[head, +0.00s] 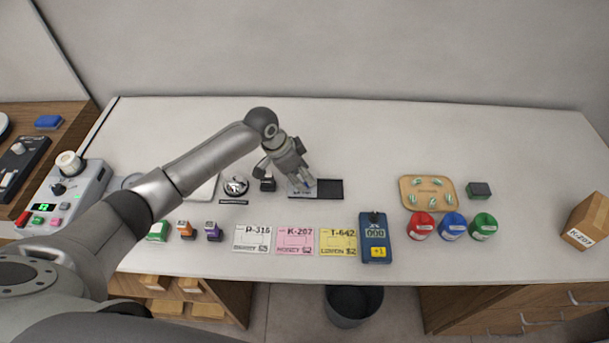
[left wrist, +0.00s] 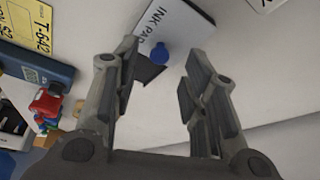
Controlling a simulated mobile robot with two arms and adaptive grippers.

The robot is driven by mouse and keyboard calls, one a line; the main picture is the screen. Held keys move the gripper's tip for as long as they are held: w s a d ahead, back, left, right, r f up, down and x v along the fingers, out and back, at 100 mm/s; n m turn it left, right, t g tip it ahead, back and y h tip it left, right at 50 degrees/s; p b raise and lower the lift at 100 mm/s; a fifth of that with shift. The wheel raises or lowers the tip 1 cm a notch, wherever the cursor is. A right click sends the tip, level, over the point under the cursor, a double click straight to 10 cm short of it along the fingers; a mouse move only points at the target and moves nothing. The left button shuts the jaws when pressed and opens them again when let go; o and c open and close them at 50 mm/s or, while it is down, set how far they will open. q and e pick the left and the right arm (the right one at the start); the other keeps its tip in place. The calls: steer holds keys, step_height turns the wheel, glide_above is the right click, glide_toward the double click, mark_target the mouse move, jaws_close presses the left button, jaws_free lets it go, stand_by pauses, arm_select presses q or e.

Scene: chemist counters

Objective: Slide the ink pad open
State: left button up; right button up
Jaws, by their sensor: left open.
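The ink pad is a flat case with a pale grey lid labelled INK PAD (left wrist: 178,22) and a blue knob (left wrist: 161,53) at one end. In the head view the lid covers the left part, and a dark flat section (head: 331,189) shows to its right. Part of the lid is hidden by the gripper in the head view. My right gripper is not in view.
Price cards (head: 295,241) and a blue counter device (head: 375,238) lie in front of the pad. A small black stamp (head: 267,184) stands close left. Red, blue and green tubs (head: 453,227) and a wooden tray (head: 428,181) are right. The counter behind is clear.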

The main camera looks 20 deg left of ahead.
arm_select(q)
steer(key=shift+x, duration=1.1)
steer(key=shift+f, duration=0.2)
steer(key=c, duration=0.5)
jaws_close()
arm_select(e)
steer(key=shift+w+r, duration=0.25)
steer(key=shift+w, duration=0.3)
arm_select(q)
steer(key=shift+d, duration=0.1)
